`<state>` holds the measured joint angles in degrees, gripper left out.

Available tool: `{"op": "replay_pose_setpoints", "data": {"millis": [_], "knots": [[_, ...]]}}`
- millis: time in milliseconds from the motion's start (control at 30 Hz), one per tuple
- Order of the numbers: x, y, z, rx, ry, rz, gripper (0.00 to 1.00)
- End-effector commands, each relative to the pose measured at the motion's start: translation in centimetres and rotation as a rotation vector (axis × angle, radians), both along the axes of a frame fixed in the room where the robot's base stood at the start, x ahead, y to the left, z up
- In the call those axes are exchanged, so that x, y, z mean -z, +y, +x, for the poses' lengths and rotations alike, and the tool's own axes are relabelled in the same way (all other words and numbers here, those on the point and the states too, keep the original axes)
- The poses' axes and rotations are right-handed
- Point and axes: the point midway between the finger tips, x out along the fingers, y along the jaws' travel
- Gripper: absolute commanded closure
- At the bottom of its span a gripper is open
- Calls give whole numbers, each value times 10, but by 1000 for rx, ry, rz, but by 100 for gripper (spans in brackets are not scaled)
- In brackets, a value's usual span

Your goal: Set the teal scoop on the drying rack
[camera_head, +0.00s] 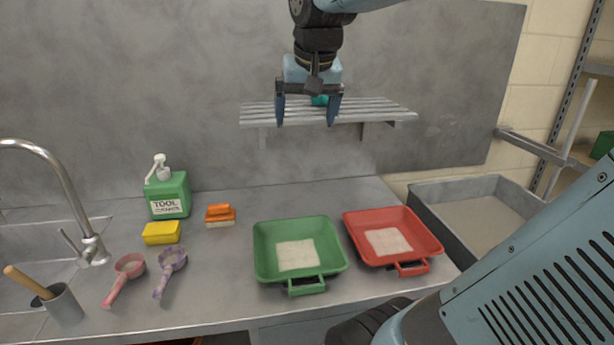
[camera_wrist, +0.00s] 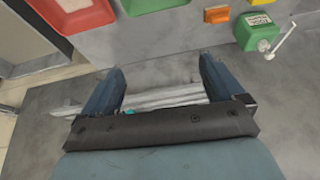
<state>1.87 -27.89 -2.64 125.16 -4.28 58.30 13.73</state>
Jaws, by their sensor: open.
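The drying rack (camera_head: 375,110) is a slatted grey shelf fixed to the wall; it also shows in the wrist view (camera_wrist: 170,97). A small teal piece, which looks like the teal scoop (camera_head: 320,100), shows at the rack behind my gripper; most of it is hidden. Only a speck of teal (camera_wrist: 131,112) shows in the wrist view, by the gripper's dark crossbar. My gripper (camera_head: 306,122) is open, its fingers pointing down in front of the rack. In the wrist view no object shows clasped between the fingertips (camera_wrist: 160,75).
On the counter stand a green tub (camera_head: 335,262) and a red tub (camera_head: 428,243), a green soap bottle (camera_head: 180,188), a yellow sponge (camera_head: 161,233) and an orange brush (camera_head: 219,214). Pink (camera_head: 117,287) and purple (camera_head: 162,283) scoops lie near the tap (camera_head: 92,246).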

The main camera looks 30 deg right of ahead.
Motion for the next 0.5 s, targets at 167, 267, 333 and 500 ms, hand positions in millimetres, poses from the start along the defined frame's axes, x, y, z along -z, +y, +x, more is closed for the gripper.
{"op": "replay_pose_setpoints", "data": {"millis": [167,267,333,500], "knots": [[39,23,-54,-145,-31,-23,5],[59,31,-76,-207,-43,-37,5],[69,36,-87,-239,-49,-44,5],[83,43,-100,-278,-58,-56,5]]}}
